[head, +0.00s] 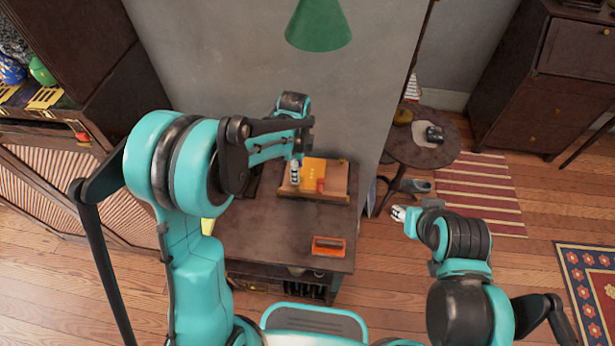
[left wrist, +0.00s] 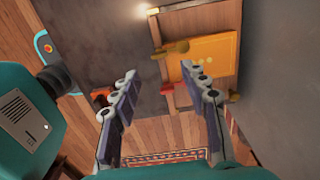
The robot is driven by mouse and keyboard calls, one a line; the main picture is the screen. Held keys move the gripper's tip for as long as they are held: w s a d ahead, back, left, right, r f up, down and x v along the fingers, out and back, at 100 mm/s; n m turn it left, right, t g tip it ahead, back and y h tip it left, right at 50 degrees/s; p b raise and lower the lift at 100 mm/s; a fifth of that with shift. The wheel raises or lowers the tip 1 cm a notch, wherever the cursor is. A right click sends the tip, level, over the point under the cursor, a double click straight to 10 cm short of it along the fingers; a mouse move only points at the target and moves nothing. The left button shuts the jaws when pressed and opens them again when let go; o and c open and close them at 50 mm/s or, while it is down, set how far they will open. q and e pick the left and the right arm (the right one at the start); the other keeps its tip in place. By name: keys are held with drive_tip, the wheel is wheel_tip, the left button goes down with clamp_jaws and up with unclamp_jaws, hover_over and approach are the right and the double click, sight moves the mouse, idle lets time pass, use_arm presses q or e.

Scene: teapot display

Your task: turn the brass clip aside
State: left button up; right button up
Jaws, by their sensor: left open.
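The brass clip (left wrist: 170,47) shows in the left wrist view at the edge of an orange panel (left wrist: 205,60), which sits in a wooden frame (left wrist: 228,18). The panel also shows on the table in the head view (head: 318,170); I cannot make out the clip there. My left gripper (left wrist: 160,72) is open and empty. Its fingers are spread, and the clip appears between and beyond their tips, apparently untouched. In the head view the left gripper (head: 295,172) is over the left part of the panel. My right gripper (head: 398,213) is right of the table, small, its jaws unclear.
The dark table (head: 270,225) has bare room in front of the frame. An orange-red holder (head: 328,246) lies near its front right edge. A grey wall (head: 270,60) stands behind. A small round table (head: 420,150) with dark items stands to the right.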

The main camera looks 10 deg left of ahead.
use_arm(q)
wheel_tip(320, 180, down, 8)
drive_tip(key=b, duration=0.2)
drive_tip(key=shift+a+r+b, duration=0.1)
drive_tip(key=shift+r+b, duration=0.05)
drive_tip(key=shift+b, duration=0.15)
clamp_jaws()
